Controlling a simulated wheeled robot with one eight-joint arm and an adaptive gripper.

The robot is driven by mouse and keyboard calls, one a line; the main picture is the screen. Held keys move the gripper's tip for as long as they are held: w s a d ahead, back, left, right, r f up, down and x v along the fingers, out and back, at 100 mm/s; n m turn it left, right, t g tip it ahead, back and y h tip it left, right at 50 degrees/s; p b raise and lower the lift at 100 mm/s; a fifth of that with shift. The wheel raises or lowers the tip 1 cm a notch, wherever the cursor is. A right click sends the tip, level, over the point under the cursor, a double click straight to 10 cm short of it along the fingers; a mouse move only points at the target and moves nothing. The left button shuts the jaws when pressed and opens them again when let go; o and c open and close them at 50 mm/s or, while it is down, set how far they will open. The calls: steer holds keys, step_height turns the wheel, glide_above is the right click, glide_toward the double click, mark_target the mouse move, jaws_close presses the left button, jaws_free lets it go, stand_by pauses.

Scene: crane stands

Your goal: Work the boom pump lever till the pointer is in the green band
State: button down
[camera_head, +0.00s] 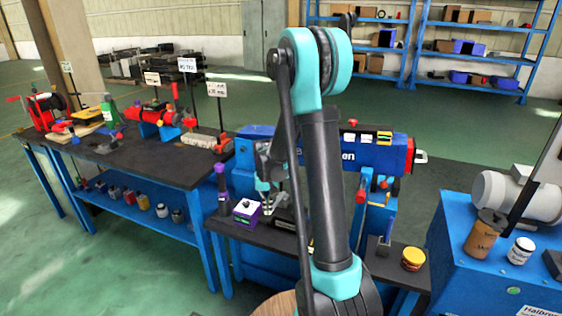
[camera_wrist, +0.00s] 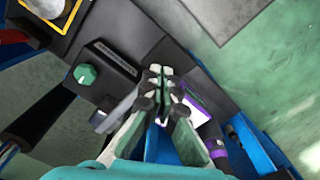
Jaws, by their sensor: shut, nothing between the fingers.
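A large blue boom unit (camera_head: 345,150) with a red end stands behind my arm in the head view. A small panel with yellow and green parts (camera_head: 370,138) sits on top of it. I cannot make out a pointer or its reading. A red-tipped handle (camera_head: 361,194) is below the unit; I cannot tell whether it is the pump lever. My gripper (camera_head: 267,205) is shut and empty above the dark bench, left of my arm. In the wrist view my gripper (camera_wrist: 160,72) has its fingertips together, beside a black block with a green knob (camera_wrist: 87,74).
A white and purple box (camera_head: 246,211) and an upright black cylinder with a purple top (camera_head: 221,185) stand left of my gripper. A yellow-lidded jar (camera_head: 413,258) is at the bench's right. A blue cabinet (camera_head: 490,262) stands at right, another workbench (camera_head: 150,160) at left.

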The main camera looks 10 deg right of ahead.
step_height(320, 180, up, 10)
steer(key=shift+f, duration=0.25)
stand_by(0.6)
steer(key=shift+r, duration=0.1)
stand_by(0.4)
stand_by(0.8)
steer(key=shift+f, duration=4.95)
step_height(320, 180, up, 10)
steer(key=shift+f, duration=0.15)
